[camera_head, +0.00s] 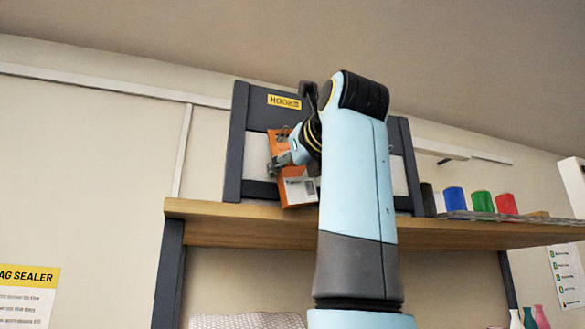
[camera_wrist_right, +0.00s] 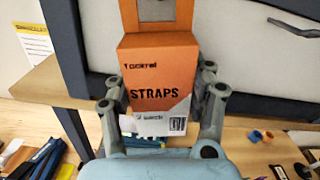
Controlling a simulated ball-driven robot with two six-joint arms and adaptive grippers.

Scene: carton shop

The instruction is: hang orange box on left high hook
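The orange box (camera_head: 277,145) is held in front of the hook rack (camera_head: 237,140), a dark frame with a yellow HOOKS label. In the right wrist view the orange box (camera_wrist_right: 158,65) reads STRAPS and has a white label and a hang tab with a slot at its top. My right gripper (camera_wrist_right: 158,95) has a finger on each side of the box, closed on it. In the head view the right gripper (camera_head: 286,160) is partly hidden by my arm. I cannot make out the left high hook or whether the tab is on it. My left gripper is out of view.
The rack stands on a wooden shelf (camera_head: 230,222). Blue, green and red items (camera_head: 482,201) stand on the shelf to the right. My raised right arm hides the rack's middle. Blue and orange small things lie on the lower surface in the wrist view.

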